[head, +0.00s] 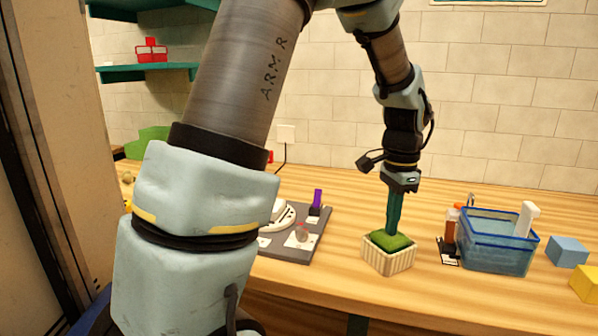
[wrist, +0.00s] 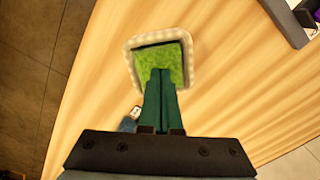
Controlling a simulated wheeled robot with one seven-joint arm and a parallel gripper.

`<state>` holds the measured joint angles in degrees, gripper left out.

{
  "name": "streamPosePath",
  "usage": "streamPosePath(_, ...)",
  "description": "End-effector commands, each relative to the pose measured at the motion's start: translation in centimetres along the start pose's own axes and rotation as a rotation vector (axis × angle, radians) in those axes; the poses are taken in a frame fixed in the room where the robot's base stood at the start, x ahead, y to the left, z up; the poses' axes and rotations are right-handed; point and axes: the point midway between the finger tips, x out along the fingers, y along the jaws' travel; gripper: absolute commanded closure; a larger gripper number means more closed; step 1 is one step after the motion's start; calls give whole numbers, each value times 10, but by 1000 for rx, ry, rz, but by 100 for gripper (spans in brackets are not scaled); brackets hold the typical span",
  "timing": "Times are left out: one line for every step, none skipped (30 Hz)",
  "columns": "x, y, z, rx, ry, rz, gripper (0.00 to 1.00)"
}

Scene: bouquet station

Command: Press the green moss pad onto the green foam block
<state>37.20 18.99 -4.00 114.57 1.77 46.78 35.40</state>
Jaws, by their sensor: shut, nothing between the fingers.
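The green moss pad (head: 391,241) lies in the top of a pale woven basket (head: 388,262) near the front of the wooden table. In the wrist view the moss (wrist: 161,56) fills most of the basket's opening, inside its light rim (wrist: 129,62). The green foam block cannot be made out; the inside of the basket below the moss is hidden. My gripper (head: 391,231) points straight down over the basket, its long green fingers shut and empty. In the wrist view the fingertips (wrist: 161,73) overlap the moss and seem to touch it.
A blue clear bin (head: 496,255) with a white-handled item stands right of the basket, beside an orange-brown bottle (head: 451,228). Blue (head: 567,251) and yellow (head: 585,283) blocks lie farther right. A grey board (head: 287,250) with a purple item (head: 317,197) lies left. Bare table surrounds the basket.

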Motion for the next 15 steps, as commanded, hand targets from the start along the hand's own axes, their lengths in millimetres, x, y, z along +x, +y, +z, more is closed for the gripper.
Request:
streamPosePath(-4, 0, 0, 0, -1, 1, 100)
streamPosePath(-6, 0, 0, 0, -1, 1, 100)
streamPosePath(-9, 0, 0, 0, 0, 0, 100)
streamPosePath(-10, 0, 0, 0, 0, 0, 100)
streamPosePath(-12, 0, 0, 0, 1, -1, 100)
streamPosePath(-14, 0, 0, 0, 1, -1, 100)
streamPosePath(-16, 0, 0, 0, 1, -1, 100)
streamPosePath(-17, 0, 0, 0, 2, -1, 100)
streamPosePath(-19, 0, 0, 0, 2, -2, 100)
streamPosePath(-21, 0, 0, 0, 2, -2, 100)
streamPosePath(-22, 0, 0, 0, 2, -2, 100)
streamPosePath(-24, 0, -1, 0, 3, -2, 100)
streamPosePath(-26, 0, -1, 0, 3, -2, 100)
streamPosePath(-28, 0, -1, 0, 3, -2, 100)
streamPosePath(-30, 0, -1, 0, 3, -2, 100)
